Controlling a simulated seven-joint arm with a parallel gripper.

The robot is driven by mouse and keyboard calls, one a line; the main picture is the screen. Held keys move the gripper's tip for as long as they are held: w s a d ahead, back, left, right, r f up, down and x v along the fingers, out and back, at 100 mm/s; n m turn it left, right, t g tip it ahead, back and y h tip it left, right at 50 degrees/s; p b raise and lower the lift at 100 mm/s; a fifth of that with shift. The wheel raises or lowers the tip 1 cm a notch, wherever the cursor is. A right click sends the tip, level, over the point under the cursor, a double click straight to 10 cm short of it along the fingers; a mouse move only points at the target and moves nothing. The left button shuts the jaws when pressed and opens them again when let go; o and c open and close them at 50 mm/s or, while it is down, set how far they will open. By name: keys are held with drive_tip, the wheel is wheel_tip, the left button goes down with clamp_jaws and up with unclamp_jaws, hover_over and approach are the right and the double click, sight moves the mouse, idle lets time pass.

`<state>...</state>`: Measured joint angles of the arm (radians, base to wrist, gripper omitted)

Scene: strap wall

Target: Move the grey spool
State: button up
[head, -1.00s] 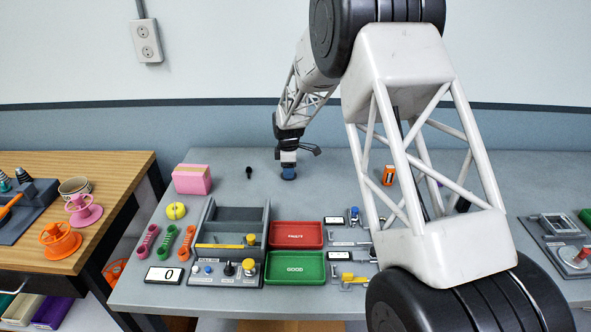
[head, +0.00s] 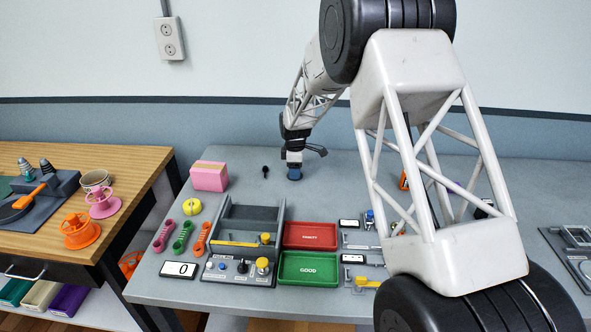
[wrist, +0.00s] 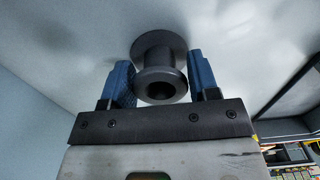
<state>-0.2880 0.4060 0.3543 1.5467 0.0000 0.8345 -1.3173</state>
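The grey spool (wrist: 161,86) is dark grey, with two round flanges and a hole in its near end. In the wrist view it lies between the two blue fingers of my gripper (wrist: 162,78). The fingers stand apart, one on each side, very close to the spool's edge. I cannot tell whether they press on it. In the head view my gripper (head: 294,175) points down at the back of the grey table (head: 345,170); its blue tips are low at the tabletop, and the spool cannot be made out there.
A small black object (head: 265,170) stands left of my gripper. A pink block (head: 209,177) and a yellow ring (head: 194,206) are further left. The grey organiser (head: 245,218), red tray (head: 310,236) and green tray (head: 309,268) are in front. The tabletop around my gripper is mostly clear.

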drive_tip(key=o, duration=0.4)
drive_tip(key=shift+r, duration=0.15)
drive_tip(key=shift+r, duration=3.8)
drive_tip(key=shift+d, duration=0.1)
drive_tip(key=s+d+r+m, duration=0.3)
drive_tip(key=s+d+r, duration=0.3)
drive_tip(key=s, duration=0.3)
drive_tip(key=s+d+r+m+t, duration=0.1)
drive_tip(key=s+d+r+m, duration=0.2)
drive_tip(key=s+d+r, duration=0.4)
drive_tip(key=s+d+r+m, duration=0.35)
drive_tip(key=s+r, duration=0.25)
drive_tip(key=s, duration=0.4)
drive_tip(key=s+d+m, duration=0.3)
drive_tip(key=s, duration=0.7)
drive_tip(key=s+d+f+m+t, duration=0.1)
drive_tip(key=s+d+m, duration=0.2)
drive_tip(key=s, duration=0.7)
drive_tip(key=s+d+m, duration=0.3)
drive_tip(key=s, duration=0.7)
drive_tip(key=shift+s+d+f+t, duration=0.1)
drive_tip(key=shift+s+f+t, duration=0.15)
drive_tip(key=shift+t, duration=0.05)
